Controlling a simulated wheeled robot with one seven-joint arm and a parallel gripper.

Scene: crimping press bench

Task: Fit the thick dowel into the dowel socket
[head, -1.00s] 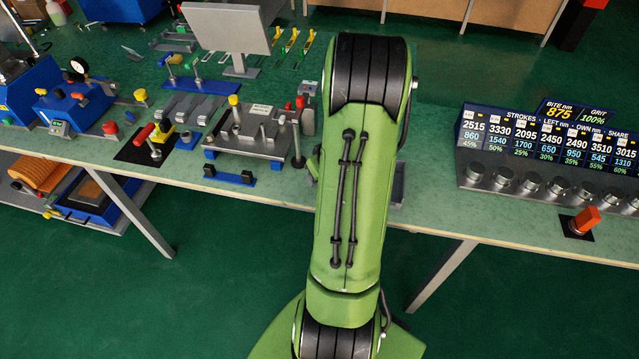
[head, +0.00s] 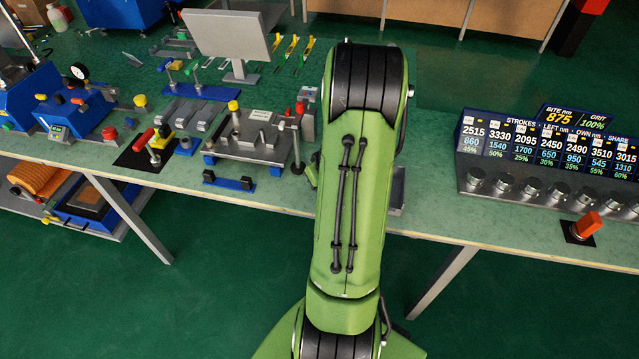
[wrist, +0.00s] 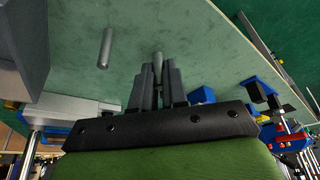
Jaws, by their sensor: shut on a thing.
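In the wrist view my gripper (wrist: 158,82) is shut on a grey dowel (wrist: 158,62), whose end shows between the fingertips. It points away from the camera over the green bench top. A second grey dowel (wrist: 105,48) is apart from it, to the left; I cannot tell from this view whether it stands or lies. Which one is thicker is not clear. In the head view my green arm covers the gripper and the held dowel. I cannot pick out the dowel socket with certainty. A metal fixture plate with pins (head: 228,146) stands left of my arm.
A dark upright post (head: 297,146) stands at the plate's right side. A blue bracket (head: 228,181) sits at the bench's front edge. A display panel (head: 545,140) with several knobs is on the right. A monitor (head: 228,34) stands behind the plate. Blue parts (wrist: 262,90) flank the gripper's right.

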